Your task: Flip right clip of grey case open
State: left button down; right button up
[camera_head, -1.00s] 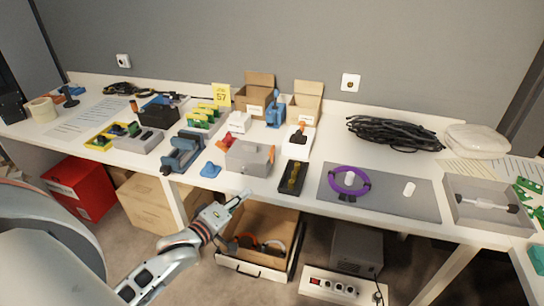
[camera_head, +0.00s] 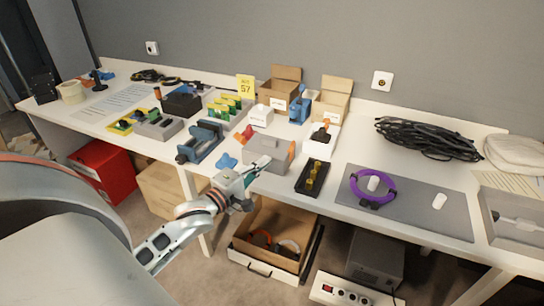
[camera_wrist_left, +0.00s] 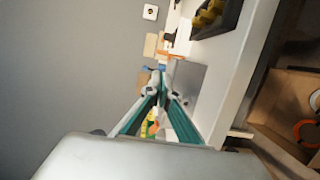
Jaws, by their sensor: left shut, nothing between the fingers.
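The grey case (camera_head: 266,153) stands near the front edge of the table, with an orange clip (camera_head: 291,149) on its right side and a red-orange clip (camera_head: 245,133) at its left. In the left wrist view the grey case (camera_wrist_left: 190,78) lies just beyond the fingertips, with an orange part (camera_wrist_left: 172,57) past them. My left gripper (camera_head: 260,168) is shut and empty, in front of the case and left of its right clip. It also shows in the left wrist view (camera_wrist_left: 161,72), its teal fingers converging. I cannot tell whether the tips touch the case. My right gripper is not in view.
A black tray with yellow pieces (camera_head: 314,178) lies right of the case. A blue piece (camera_head: 226,161) and a blue vise (camera_head: 200,142) are to its left. A white box with an orange-handled part (camera_head: 320,140) stands behind right. An open carton (camera_head: 270,222) is below the table.

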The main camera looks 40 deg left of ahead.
aim_at(282, 154)
pick_arm(q)
jog(key=w+b, duration=0.1)
jog(key=w, duration=0.6)
jog(key=shift+w+f, duration=0.1)
jog(key=shift+w, duration=1)
jog(key=shift+w+d, duration=0.1)
